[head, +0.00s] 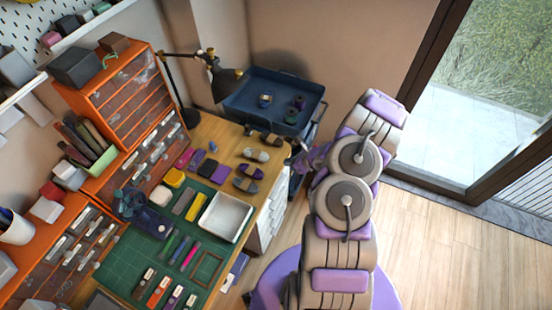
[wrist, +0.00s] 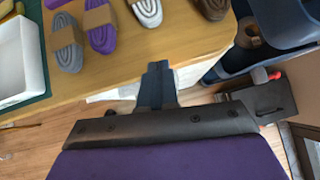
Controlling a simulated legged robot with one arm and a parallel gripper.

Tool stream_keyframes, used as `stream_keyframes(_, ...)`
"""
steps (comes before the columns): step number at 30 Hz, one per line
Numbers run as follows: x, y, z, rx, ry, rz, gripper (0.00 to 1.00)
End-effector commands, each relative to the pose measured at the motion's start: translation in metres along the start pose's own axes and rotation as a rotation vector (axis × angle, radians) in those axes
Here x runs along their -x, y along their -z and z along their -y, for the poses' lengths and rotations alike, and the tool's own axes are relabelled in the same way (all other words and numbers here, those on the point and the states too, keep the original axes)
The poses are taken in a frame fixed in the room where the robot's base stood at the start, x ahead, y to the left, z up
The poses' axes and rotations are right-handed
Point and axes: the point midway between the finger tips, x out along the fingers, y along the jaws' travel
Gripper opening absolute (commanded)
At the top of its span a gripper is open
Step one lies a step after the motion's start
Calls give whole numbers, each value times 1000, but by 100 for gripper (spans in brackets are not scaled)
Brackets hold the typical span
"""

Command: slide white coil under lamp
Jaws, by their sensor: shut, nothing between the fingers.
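The white coil (head: 256,155), with a brown band, lies on the wooden bench near its right edge. In the wrist view the white coil (wrist: 148,10) is cut off by the top edge. The black lamp (head: 228,84) stands at the back of the bench, its head leaning right above the bench's back edge. The white coil lies in front of the lamp, apart from it. My gripper (wrist: 158,76) is shut and empty at the bench edge, just short of the white coil.
A purple coil (wrist: 100,36), a grey coil (wrist: 64,46) and a brown coil (wrist: 214,8) lie beside the white one. A white tray (head: 247,207) sits on the green mat. A blue tray cart (head: 243,108) with several spools stands behind the bench.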

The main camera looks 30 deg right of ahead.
Motion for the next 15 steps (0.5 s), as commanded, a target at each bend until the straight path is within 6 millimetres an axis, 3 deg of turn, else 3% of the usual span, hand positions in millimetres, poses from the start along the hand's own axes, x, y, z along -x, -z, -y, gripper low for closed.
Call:
stream_keyframes(6,-44,-1,-2,7,1,-4,0)
stream_keyframes(15,-63,-26,0,3,0,2,0)
